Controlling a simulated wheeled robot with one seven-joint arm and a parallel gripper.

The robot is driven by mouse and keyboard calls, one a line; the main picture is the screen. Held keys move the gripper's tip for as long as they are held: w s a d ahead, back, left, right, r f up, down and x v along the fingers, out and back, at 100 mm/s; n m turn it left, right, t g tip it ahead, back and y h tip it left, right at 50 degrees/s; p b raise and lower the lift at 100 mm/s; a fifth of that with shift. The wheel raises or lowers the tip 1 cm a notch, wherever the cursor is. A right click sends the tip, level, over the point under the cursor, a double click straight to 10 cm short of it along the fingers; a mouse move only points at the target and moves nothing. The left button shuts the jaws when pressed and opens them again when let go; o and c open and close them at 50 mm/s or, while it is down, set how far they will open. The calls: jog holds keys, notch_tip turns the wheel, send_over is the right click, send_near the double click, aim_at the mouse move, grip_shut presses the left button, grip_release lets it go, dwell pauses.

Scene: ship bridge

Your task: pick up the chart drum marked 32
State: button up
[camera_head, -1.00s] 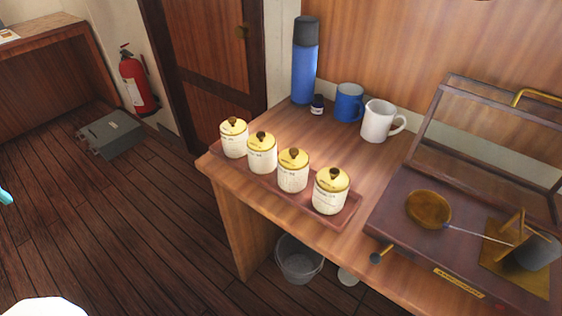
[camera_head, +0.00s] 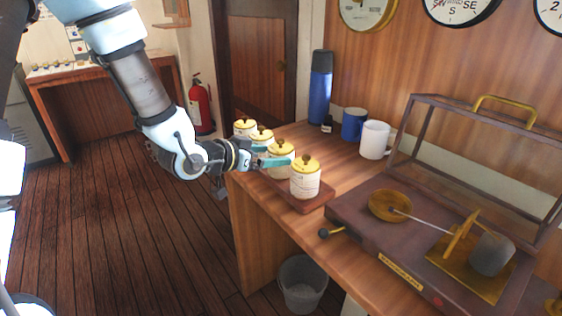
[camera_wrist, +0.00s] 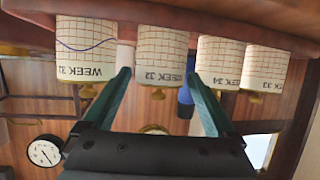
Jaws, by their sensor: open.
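The drum marked 32 (camera_wrist: 160,55) is second from the left there, between the drum marked 31 (camera_wrist: 85,48) and the one marked 34 (camera_wrist: 220,62); the drum marked 33 (camera_wrist: 264,68) is at far right. In the head view, drum 32 (camera_head: 281,170) is second from the right, partly covered by a finger. My gripper (camera_head: 277,156) is open, its fingertips (camera_wrist: 160,73) either side of drum 32; contact cannot be told.
The tray lies on a wooden desk (camera_head: 290,232). A blue flask (camera_head: 320,88), blue mug (camera_head: 353,124) and white mug (camera_head: 374,140) stand behind. A chart recorder (camera_head: 360,215) with an open glazed cover is at right. A bin (camera_head: 302,285) stands below; open floor is left.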

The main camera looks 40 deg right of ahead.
aim_at(288, 156)
jog(key=shift+f+p+x, duration=0.15)
jog(key=shift+p+x, duration=0.55)
jog(key=shift+x, duration=1.15)
jog(key=shift+f+p+x, duration=0.1)
jog(key=shift+p+x, duration=0.6)
jog(key=shift+x, duration=1.2)
jog(key=shift+a, duration=0.1)
jog(key=c, duration=1.2)
